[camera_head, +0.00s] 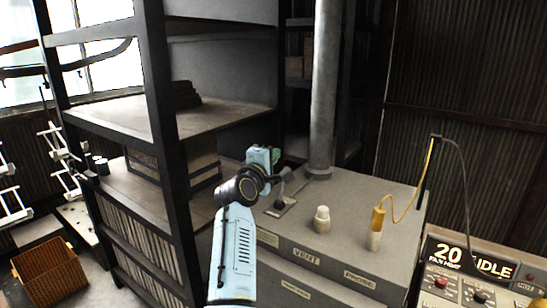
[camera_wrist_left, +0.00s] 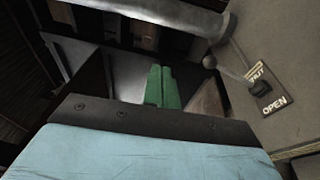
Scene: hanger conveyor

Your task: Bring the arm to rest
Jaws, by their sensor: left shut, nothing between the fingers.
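My left arm reaches up from the bottom of the head view. Its left gripper (camera_head: 274,154) is near the back left edge of the grey vent cabinet, by the shelf rack. In the left wrist view the two green fingers of the left gripper (camera_wrist_left: 161,87) lie together, shut with nothing between them. A lever (camera_wrist_left: 232,75) on a plate marked OPEN and SHUT is to the right of the fingers and apart from them. The lever also shows on the cabinet top in the head view (camera_head: 285,190). My right gripper is not in view.
The grey cabinet (camera_head: 335,262) carries a vertical pipe (camera_head: 325,90), a cream knob (camera_head: 322,219) and a yellow-handled tool (camera_head: 377,226) on a cord. A dark shelf rack (camera_head: 160,110) stands left. A control panel (camera_head: 465,275) reads IDLE. An orange basket (camera_head: 48,270) is at lower left.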

